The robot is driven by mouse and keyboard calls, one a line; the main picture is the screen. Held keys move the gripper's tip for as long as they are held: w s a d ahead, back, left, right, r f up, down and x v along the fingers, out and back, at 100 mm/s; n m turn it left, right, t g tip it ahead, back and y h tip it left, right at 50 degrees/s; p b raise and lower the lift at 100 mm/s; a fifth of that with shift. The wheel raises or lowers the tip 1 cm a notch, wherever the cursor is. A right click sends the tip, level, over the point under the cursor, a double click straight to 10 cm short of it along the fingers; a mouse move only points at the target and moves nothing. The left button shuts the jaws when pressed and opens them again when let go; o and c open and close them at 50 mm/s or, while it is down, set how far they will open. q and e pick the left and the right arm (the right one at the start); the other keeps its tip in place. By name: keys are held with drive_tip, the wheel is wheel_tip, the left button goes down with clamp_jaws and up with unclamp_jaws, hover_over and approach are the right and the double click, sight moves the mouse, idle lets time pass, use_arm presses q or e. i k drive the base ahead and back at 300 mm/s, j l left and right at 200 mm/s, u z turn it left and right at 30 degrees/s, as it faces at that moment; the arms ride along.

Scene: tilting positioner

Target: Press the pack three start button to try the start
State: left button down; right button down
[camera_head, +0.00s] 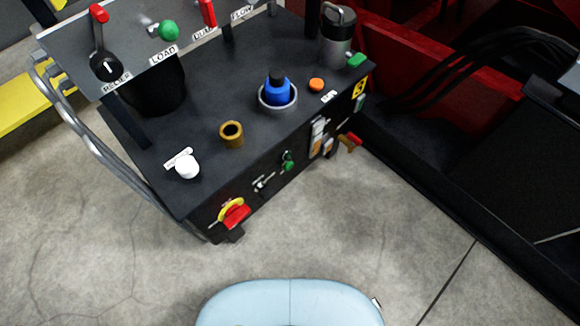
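A dark control console (205,120) stands at the upper middle, with several buttons and knobs. A small green button (288,160) sits on its front face, beside a small toggle switch (264,183). A white round knob or button (187,167) with a small label is on the top near the left front corner. No readable label tells me which one is the pack three start button. Neither of my grippers is in view.
A red-and-yellow rotary switch (234,213) projects from the front left corner. Levers line the raised rear panel. Concrete floor (330,230) in front is clear.

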sight(288, 166)
drive_tip(key=k+j, duration=0.1)
drive_tip(key=j, duration=0.25)
drive_tip(key=k+j, duration=0.1)
drive_tip(key=j, duration=0.25)
drive_tip(key=k+j+u, duration=0.1)
drive_tip(key=j, duration=0.25)
drive_tip(key=k+j, duration=0.15)
drive_tip(key=j, duration=0.15)
